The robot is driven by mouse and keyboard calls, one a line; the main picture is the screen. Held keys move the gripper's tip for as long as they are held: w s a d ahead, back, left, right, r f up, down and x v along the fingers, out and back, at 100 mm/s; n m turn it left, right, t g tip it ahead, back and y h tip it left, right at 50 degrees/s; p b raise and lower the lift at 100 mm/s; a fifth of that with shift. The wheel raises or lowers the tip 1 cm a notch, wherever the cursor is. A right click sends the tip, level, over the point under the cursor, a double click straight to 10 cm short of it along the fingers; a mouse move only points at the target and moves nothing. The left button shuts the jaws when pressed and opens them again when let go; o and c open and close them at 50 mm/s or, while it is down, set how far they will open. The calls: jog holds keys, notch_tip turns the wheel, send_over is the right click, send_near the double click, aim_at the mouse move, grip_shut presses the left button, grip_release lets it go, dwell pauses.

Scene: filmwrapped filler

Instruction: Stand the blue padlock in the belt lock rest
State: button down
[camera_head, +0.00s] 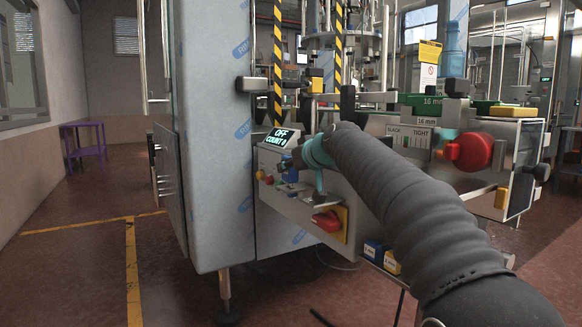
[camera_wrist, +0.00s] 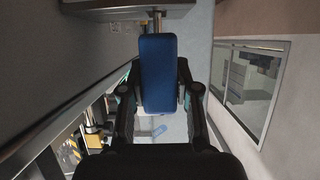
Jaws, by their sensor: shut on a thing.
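The blue padlock (camera_wrist: 158,75) fills the middle of the wrist view, with its broad blue body facing the camera and a silver metal part beyond its top end. My gripper (camera_wrist: 160,88) is shut on it, one dark finger on each side. In the head view, my gripper (camera_head: 291,166) is in front of the machine's control panel, below its display. A bit of the blue padlock (camera_head: 290,175) shows there, partly hidden by the gripper. I cannot pick out the belt lock rest for certain in either view.
The control panel has a lit display (camera_head: 283,137) reading OFF and COUNT 0, and a red rotary handle (camera_head: 327,221) on a yellow plate. A large red knob (camera_head: 472,152) is at the right. The tall grey cabinet (camera_head: 215,130) stands left of my gripper.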

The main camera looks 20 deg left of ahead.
jog(key=shift+r, duration=0.15)
jog(key=shift+r+p, duration=1.05)
jog(key=shift+f+b, duration=1.25)
jog(key=shift+f, duration=0.05)
dwell(1.1)
jog(key=c, duration=0.8)
grip_release()
jog(key=shift+o, duration=0.2)
jog(key=v, duration=1.2)
jog(key=shift+r, duration=0.1)
